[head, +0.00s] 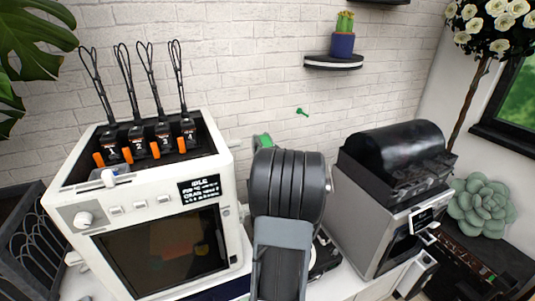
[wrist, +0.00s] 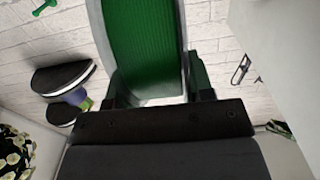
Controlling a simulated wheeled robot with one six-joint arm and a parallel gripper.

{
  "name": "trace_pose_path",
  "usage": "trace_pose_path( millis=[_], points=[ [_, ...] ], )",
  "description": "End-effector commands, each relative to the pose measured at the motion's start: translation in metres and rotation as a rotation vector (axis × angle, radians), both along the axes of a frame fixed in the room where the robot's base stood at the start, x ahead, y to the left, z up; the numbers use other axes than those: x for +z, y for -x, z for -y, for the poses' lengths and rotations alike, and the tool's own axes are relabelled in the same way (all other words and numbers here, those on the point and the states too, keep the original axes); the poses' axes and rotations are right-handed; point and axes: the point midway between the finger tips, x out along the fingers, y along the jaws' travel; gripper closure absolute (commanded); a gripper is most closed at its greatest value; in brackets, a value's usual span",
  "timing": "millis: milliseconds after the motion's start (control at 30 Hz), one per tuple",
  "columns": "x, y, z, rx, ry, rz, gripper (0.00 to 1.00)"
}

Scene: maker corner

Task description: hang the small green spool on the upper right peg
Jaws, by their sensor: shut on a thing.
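The green spool (wrist: 146,45) with a pale rim fills the upper middle of the wrist view. My gripper (wrist: 160,88) is shut on it, with one finger at each side. In the head view only a bit of the spool (head: 263,141) shows beyond my arm, which hides the gripper. A small green peg (head: 302,112) sticks out of the white brick wall, bare, to the right of the spool and higher. It also shows at the upper left of the wrist view (wrist: 44,6). Any other pegs are hidden or out of view.
A white boxy machine (head: 155,225) with several cable-topped units stands left of my arm. A grey machine with a black drum (head: 395,160) stands to the right. A wall shelf (head: 334,62) with a potted cactus (head: 343,38) is above right of the peg. The wall around the peg is clear.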

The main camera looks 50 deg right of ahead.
Motion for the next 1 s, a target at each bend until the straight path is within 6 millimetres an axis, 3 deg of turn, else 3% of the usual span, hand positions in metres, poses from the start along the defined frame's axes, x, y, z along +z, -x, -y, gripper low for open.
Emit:
trace_pose_path(
  millis=[1000],
  points=[
    [-0.004,-0.058,0.030,0.004,0.000,0.001,0.86]
  ],
)
